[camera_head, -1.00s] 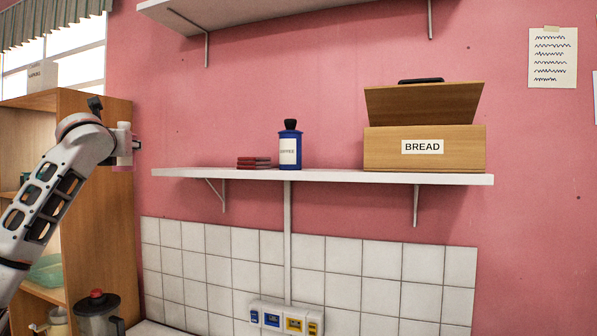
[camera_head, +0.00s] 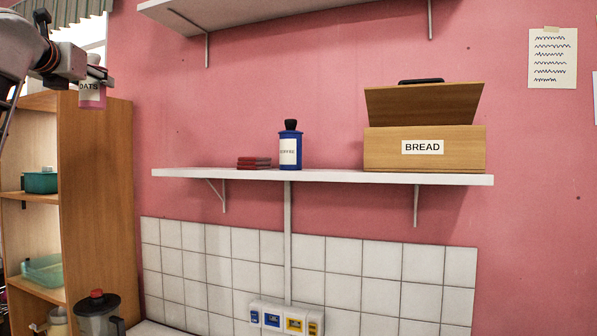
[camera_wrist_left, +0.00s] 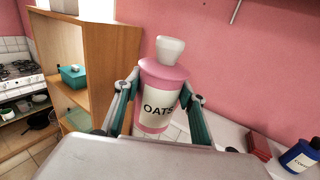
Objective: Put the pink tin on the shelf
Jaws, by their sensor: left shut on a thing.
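The pink tin (camera_wrist_left: 155,92) has a pale knob on its lid and a label reading OATS. My left gripper (camera_wrist_left: 160,108) is shut on it, one finger on each side, in the left wrist view. In the head view the tin (camera_head: 91,98) hangs from my left gripper (camera_head: 90,76) at the upper left, in front of the wooden cabinet's top and higher than the shelf. The white shelf (camera_head: 330,176) is on the pink wall, to the right of the tin. My right gripper is out of view.
On the shelf stand a blue coffee tin (camera_head: 290,146), a small red stack (camera_head: 254,163) and an open wooden bread box (camera_head: 424,148). Bare shelf shows left of the red stack and between coffee tin and bread box. A wooden cabinet (camera_head: 98,190) stands at left; an upper shelf (camera_head: 240,12) is above.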

